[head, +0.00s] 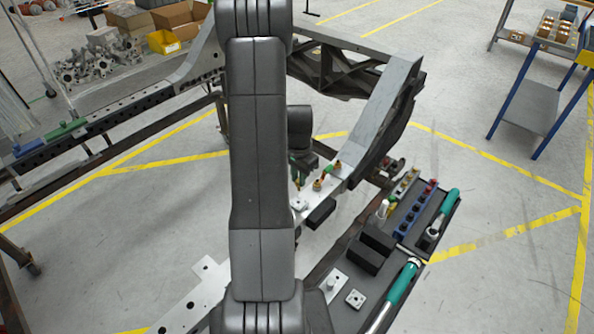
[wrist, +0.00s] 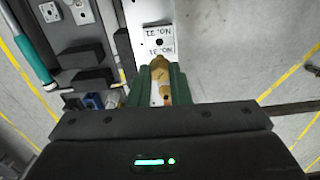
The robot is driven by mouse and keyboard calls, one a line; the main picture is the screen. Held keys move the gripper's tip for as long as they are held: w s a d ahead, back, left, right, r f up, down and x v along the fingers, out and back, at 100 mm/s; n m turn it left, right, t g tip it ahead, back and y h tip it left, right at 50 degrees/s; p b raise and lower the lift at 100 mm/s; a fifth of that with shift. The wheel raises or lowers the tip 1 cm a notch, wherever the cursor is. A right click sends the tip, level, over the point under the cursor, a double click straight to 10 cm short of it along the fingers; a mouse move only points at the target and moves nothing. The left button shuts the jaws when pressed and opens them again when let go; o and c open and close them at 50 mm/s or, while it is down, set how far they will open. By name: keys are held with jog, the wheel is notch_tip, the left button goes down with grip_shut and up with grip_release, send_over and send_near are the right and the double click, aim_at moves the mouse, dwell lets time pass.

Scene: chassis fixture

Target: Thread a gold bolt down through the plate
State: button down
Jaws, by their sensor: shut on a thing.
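My gripper (wrist: 160,72) has its two green fingers closed around a gold bolt (wrist: 158,67) in the wrist view. More gold shows lower between the fingers, and I cannot tell whether it is the same bolt. The pale metal plate (wrist: 147,14) runs under the fingertips, with printed labels and dark holes. In the head view the plate (head: 325,200) lies along the chassis beam, and gold pieces stand near it. My arm hides much of the gripper there. I cannot tell whether the held bolt touches the plate or sits in a hole.
A black tray (head: 418,222) at the right holds a green-handled tool (head: 447,207) and a blue rack (head: 408,222) of small parts. Black blocks (head: 370,250) stand beside the plate. Another green-handled tool (head: 402,283) lies near the front. Open floor lies to the right.

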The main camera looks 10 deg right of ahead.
jog(key=shift+f+b, duration=1.25)
jog(key=shift+f, duration=1.05)
jog(key=shift+s+a, duration=0.1)
jog(key=shift+a, duration=0.05)
jog(key=shift+f+b, duration=0.15)
jog(key=shift+b, duration=0.15)
jog(key=shift+f+b, duration=0.55)
jog(key=shift+f, duration=0.15)
jog(key=shift+f+b, duration=0.6)
jog(key=shift+b, duration=0.05)
jog(key=shift+f, duration=0.1)
jog(key=shift+b, duration=0.3)
